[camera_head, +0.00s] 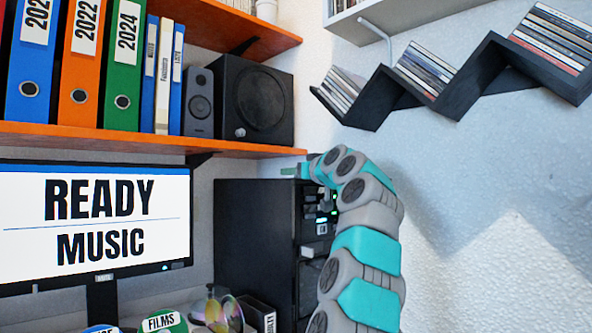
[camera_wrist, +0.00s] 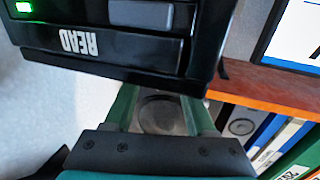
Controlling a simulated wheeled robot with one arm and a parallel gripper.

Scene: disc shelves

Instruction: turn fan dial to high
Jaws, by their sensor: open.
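No fan dial can be made out clearly in either view. The black tower (camera_head: 255,240) with small green lights stands below the shelf in the head view, and my arm covers much of its front. In the wrist view, upside down, the tower front (camera_wrist: 150,68) shows a "READ" label, a grey panel and a green light. My gripper (camera_wrist: 163,95) is open, with its two green fingers apart near the tower's edge. A round dark shape shows between the fingers; I cannot tell whether it is a dial or something behind.
An orange shelf (camera_head: 120,138) with binders and a black speaker (camera_head: 258,100) is above the tower. A monitor (camera_head: 95,225) reading "READY MUSIC" stands left. A black zigzag disc shelf (camera_head: 470,92) hangs right.

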